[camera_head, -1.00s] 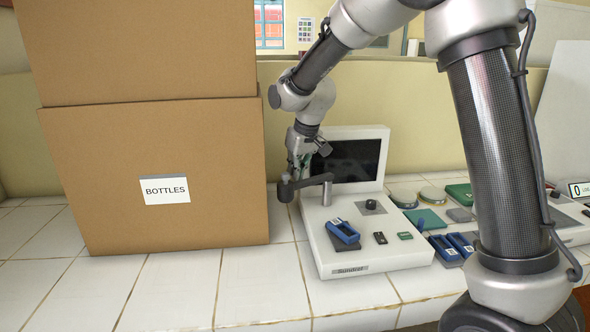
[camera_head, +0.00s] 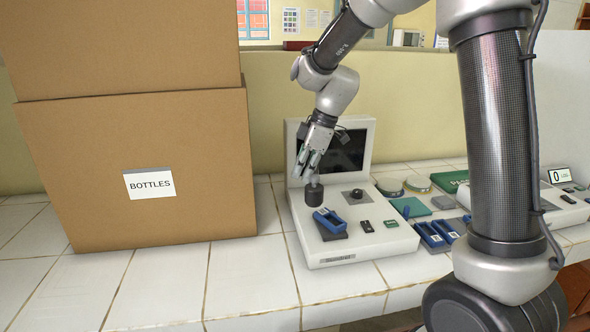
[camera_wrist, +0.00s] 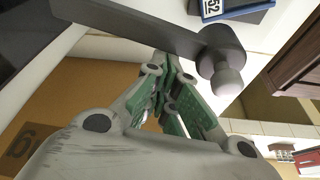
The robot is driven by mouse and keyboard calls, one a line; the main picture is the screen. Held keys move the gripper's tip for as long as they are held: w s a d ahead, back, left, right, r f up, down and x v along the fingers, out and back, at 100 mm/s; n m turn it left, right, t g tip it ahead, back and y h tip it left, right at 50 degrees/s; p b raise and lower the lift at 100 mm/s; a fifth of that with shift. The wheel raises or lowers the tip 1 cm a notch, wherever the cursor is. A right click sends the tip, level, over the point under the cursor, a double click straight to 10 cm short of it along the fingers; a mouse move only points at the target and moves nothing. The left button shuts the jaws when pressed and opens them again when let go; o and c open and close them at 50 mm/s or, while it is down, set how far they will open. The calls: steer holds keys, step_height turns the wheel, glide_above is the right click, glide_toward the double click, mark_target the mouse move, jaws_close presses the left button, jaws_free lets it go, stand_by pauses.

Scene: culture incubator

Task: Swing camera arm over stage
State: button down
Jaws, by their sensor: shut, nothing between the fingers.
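The camera arm is a dark grey bar (camera_wrist: 140,20) with a round camera head, which shows in the head view (camera_head: 314,194) and the wrist view (camera_wrist: 222,55). The head hangs at the left of the white instrument (camera_head: 345,247), just behind and left of the blue holder (camera_head: 330,221) on the dark stage. In the wrist view the blue holder (camera_wrist: 232,8) lies apart from the head. My gripper (camera_head: 307,174) is shut and empty, close beside the head. In the wrist view its green-padded fingertips (camera_wrist: 168,68) are near the bar; contact is unclear.
Cardboard boxes (camera_head: 130,165) marked BOTTLES stand stacked at the left. The instrument's dark screen (camera_head: 345,153) rises behind my gripper. Blue holders (camera_head: 436,234), a green box (camera_head: 450,181) and a second device (camera_head: 545,208) are at the right. Tiles in front are clear.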

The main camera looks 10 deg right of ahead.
steer(key=shift+s+d+n, duration=0.3)
steer(key=shift+d+n, duration=0.1)
steer(key=shift+d, duration=0.2)
steer(key=shift+s+d+n, duration=0.25)
steer(key=shift+d+n, duration=0.15)
steer(key=shift+d, duration=0.15)
steer(key=shift+r, duration=0.1)
